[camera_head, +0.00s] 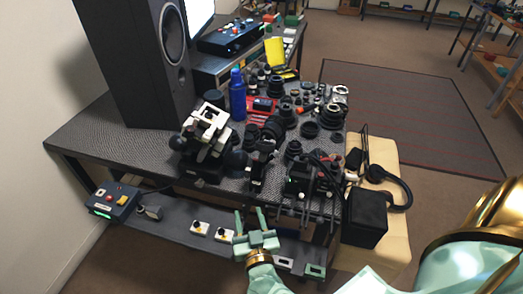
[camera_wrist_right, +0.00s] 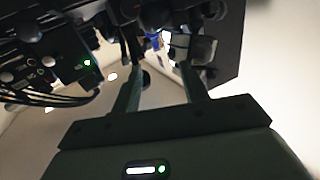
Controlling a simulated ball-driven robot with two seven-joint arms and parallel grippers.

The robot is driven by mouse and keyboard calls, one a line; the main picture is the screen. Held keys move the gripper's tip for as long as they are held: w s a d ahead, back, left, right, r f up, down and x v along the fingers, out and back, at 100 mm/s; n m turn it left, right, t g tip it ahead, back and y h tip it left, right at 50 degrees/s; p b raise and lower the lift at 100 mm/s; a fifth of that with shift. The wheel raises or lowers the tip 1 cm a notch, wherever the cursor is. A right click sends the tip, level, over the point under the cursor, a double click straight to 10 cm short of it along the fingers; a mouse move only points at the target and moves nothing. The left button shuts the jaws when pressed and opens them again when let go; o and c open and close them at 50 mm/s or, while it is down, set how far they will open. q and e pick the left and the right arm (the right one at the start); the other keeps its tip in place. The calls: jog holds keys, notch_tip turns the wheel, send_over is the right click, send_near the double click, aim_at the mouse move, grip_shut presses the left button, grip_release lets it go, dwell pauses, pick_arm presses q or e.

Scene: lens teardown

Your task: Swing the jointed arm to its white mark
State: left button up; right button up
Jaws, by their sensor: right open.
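My right gripper (camera_head: 251,219) is open and empty in the head view, its pale green fingers pointing up near the table's front edge. In the right wrist view its two fingers (camera_wrist_right: 159,68) stand apart with nothing between them close by. A black and white jointed device (camera_head: 209,128) stands on the table, up and left of the gripper. A dark upright stand (camera_head: 259,172) is nearer, just beyond the fingers. I cannot tell which of these is the jointed arm, and I cannot make out its white mark. My left gripper is not in view.
The patterned table (camera_head: 110,135) holds a tall black speaker (camera_head: 145,60), a blue bottle (camera_head: 237,97) and many dark lens parts (camera_head: 272,128). A black box with cables (camera_head: 302,180) stands close right of the gripper. A lower shelf (camera_head: 165,232) carries small switch boxes (camera_head: 115,203).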

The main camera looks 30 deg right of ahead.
aim_at(263, 160)
jog(key=d+r+m+g+h, duration=0.2)
jog(key=d+r+m+h, duration=0.2)
jog(key=r+m, duration=0.15)
jog(key=shift+n+g+h, duration=0.3)
jog(key=shift+n, duration=0.05)
jog(key=b+x, duration=0.1)
jog(key=x, duration=0.6)
jog(key=b+x, duration=0.1)
jog(key=x, duration=0.7)
jog(key=shift+w+a+b, duration=0.2)
jog(key=shift+a+b, duration=0.05)
jog(key=shift+b, duration=0.15)
jog(key=shift+w+d, duration=0.3)
jog(key=shift+w, duration=0.15)
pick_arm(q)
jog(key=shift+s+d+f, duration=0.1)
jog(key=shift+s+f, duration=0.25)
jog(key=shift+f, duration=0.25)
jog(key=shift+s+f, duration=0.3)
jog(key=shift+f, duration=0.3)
pick_arm(e)
jog(key=shift+r, duration=0.1)
grip_shut()
